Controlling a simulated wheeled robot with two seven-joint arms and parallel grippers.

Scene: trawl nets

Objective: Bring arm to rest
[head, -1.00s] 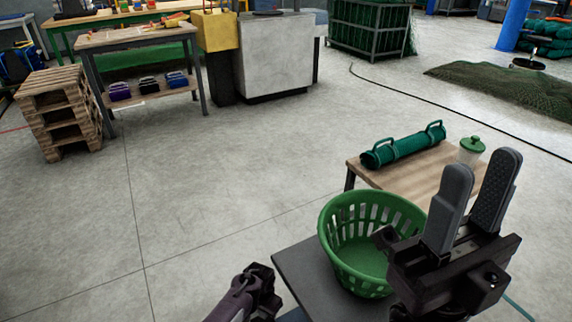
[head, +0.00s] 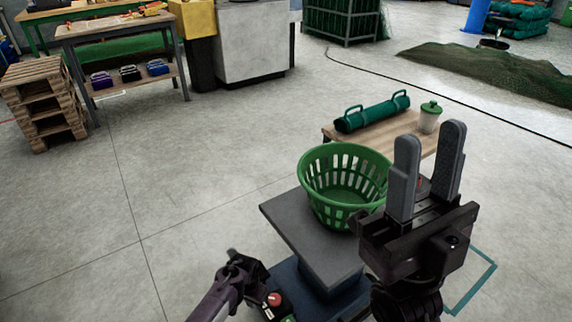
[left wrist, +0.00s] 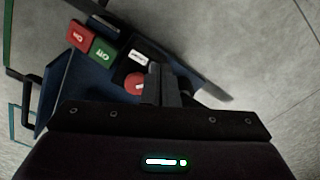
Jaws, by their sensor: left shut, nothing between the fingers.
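My left gripper (head: 252,277) is low in the head view, its arm coming in from the bottom left. In the left wrist view its fingers (left wrist: 165,88) are shut with nothing between them, over a blue unit with red and green buttons. Whether they touch the unit I cannot tell. My right gripper (head: 428,165) points upward at the right of the head view. Its two grey fingers stand apart, with nothing seen between them.
A green basket (head: 343,152) sits on a dark grey platform (head: 300,232), left of my right gripper. Behind it, a wooden table (head: 362,143) holds a green roll (head: 373,112) and a lidded jar (head: 429,120).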

